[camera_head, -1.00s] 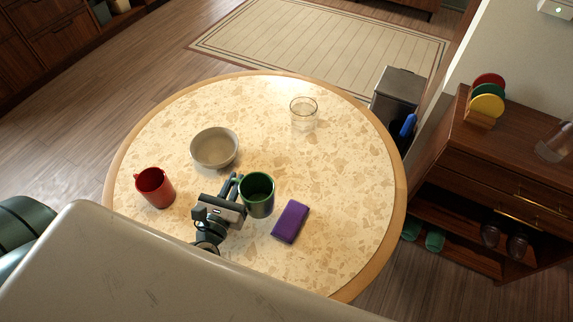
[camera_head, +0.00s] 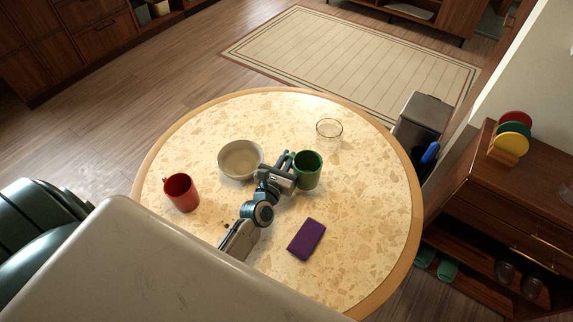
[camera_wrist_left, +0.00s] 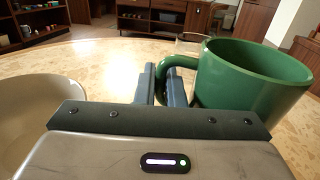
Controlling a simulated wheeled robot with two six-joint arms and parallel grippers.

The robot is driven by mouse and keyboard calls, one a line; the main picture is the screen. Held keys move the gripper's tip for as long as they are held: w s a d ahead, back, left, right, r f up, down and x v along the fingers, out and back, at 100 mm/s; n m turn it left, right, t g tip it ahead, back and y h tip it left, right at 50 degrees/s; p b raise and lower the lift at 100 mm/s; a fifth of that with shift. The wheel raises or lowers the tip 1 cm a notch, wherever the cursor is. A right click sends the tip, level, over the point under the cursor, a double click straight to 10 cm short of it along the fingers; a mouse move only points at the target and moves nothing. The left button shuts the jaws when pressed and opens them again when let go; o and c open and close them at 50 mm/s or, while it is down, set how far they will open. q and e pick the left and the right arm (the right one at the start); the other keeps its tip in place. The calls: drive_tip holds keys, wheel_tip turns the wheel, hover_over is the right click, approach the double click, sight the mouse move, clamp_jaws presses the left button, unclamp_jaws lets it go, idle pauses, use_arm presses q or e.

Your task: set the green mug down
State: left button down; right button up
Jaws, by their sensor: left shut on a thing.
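The green mug (camera_head: 308,171) is upright over the round table, right of the beige bowl. In the left wrist view the mug (camera_wrist_left: 250,85) fills the right side, its handle pointing left between the fingers. My left gripper (camera_head: 289,161) is shut on the mug's handle, and its fingers also show in the left wrist view (camera_wrist_left: 161,86). I cannot tell whether the mug's base touches the tabletop. My right gripper is not in view.
The round table (camera_head: 366,231) also carries a beige bowl (camera_head: 240,158), a red mug (camera_head: 181,193), a clear glass (camera_head: 329,131) and a purple box (camera_head: 306,239). The tabletop's right side is clear. A grey bin (camera_head: 424,115) stands beyond the right edge.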

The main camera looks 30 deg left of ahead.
use_arm(q)
drive_tip(key=shift+f+b, duration=0.45)
drive_tip(key=shift+f, duration=0.95)
drive_tip(key=shift+f, duration=0.2)
drive_tip(key=c, duration=1.5)
unclamp_jaws()
drive_tip(key=shift+s, duration=0.1)
